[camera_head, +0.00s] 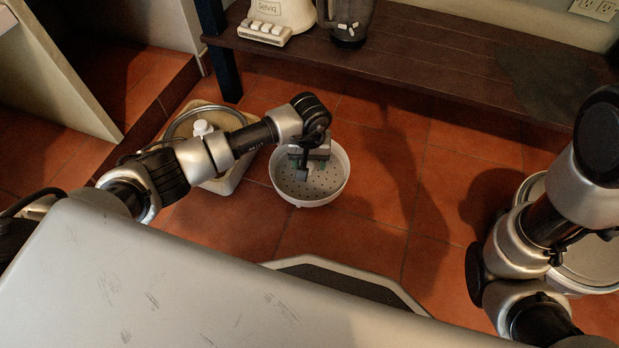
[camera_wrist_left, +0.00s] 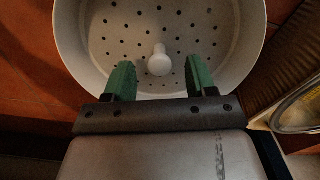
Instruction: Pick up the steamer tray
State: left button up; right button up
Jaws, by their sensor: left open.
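The steamer tray (camera_head: 331,191) is a round white bowl with a perforated bottom, standing on the red tile floor. It fills the top of the left wrist view (camera_wrist_left: 215,65), where a small white knob (camera_wrist_left: 159,62) rises from its middle. My left gripper (camera_head: 305,174) is over the tray. In the left wrist view its green fingertips (camera_wrist_left: 160,75) are apart on either side of the knob, nearer the camera, with nothing between them. Whether they touch the tray cannot be told. My right arm enters at the right edge of the head view, but its gripper is not visible.
A pale square base with a glass lid (camera_head: 188,122) lies left of the tray. A dark wooden shelf (camera_head: 430,55) with a blender base (camera_head: 280,15) and jug (camera_head: 348,18) stands behind. A round white container (camera_head: 590,262) is at the right. Tiles between are clear.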

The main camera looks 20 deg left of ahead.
pick_arm(q)
notch_tip(320, 180, down, 2)
jog(key=shift+f+b, duration=0.2)
jog(key=shift+b, duration=0.35)
jog(key=shift+r, duration=0.1)
grip_shut()
